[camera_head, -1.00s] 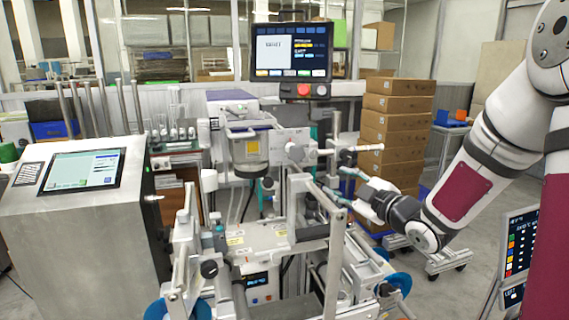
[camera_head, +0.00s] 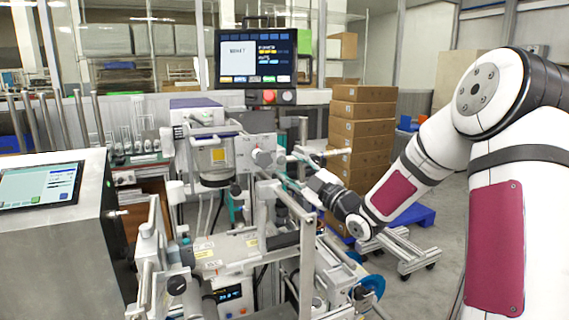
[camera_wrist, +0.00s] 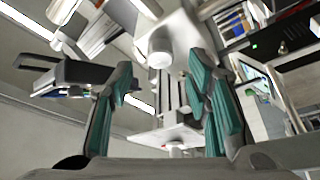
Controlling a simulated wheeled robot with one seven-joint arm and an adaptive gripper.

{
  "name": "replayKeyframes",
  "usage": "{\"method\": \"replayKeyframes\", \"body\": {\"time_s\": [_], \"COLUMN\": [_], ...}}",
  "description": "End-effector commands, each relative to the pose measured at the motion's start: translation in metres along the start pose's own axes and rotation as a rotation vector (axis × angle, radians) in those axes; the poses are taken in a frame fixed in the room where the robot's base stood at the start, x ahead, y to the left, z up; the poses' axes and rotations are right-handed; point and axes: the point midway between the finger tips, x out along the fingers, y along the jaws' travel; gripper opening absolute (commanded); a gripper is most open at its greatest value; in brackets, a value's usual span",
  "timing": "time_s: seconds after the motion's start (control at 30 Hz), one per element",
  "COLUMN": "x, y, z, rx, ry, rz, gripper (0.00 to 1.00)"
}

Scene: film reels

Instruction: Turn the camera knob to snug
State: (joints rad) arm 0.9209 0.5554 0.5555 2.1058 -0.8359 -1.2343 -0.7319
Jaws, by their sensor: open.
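The machine carries a grey camera unit (camera_head: 212,160) and a light plate with a pale round knob (camera_head: 262,158) on its face. I cannot tell for certain which of several knobs is the camera knob. My gripper (camera_head: 291,172) reaches in from the right, just right of that plate, its teal-padded fingers apart and empty. In the wrist view my gripper (camera_wrist: 168,100) is open. A pale, round-ended cylinder (camera_wrist: 162,48) shows above and between the fingers, apparently beyond the tips. It may be the knob. I see no contact.
Upright metal posts and rails (camera_head: 307,250) stand close below and beside my gripper. A dark knob (camera_head: 177,286) sits on the front frame. A monitor (camera_head: 257,58) hangs above. Stacked cardboard boxes (camera_head: 362,125) stand behind my arm. Open floor lies at the right.

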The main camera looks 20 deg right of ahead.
Motion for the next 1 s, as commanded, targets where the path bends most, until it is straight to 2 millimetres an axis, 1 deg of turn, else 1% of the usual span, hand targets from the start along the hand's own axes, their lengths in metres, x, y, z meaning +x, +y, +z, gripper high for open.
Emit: {"method": "replayKeyframes", "body": {"time_s": [0.03, 0.1, 0.2, 0.37, 0.6, 0.63, 0.67, 0.7, 0.77, 0.8, 0.83, 1.0], "x": [0.009, 0.018, 0.028, 0.035, 0.035, 0.035, 0.035, 0.035, 0.035, 0.035, 0.035, 0.035], "y": [0.0, 0.0, 0.0, 0.0, 0.0, 0.0, 0.0, 0.0, 0.0, 0.0, 0.0, 0.0], "z": [0.0, 0.0, 0.0, 0.0, 0.0, 0.0, 0.0, 0.0, 0.0, 0.0, 0.0, 0.0], "rx": [0.002, 0.001, 0.0, 0.001, 0.001, 0.001, 0.001, 0.001, 0.001, 0.001, 0.001, 0.003], "ry": [0.002, 0.002, 0.001, -0.001, -0.001, -0.001, -0.001, -0.001, -0.001, -0.001, -0.001, -0.001], "rz": [0.001, 0.0, 0.0, 0.001, 0.0, 0.0, 0.0, 0.0, 0.0, 0.0, 0.0, 0.001], "gripper": [0.45, 0.45, 0.45, 0.45, 0.45, 0.42, 0.35, 0.26, 0.13, 0.04, 0.0, 0.0]}}
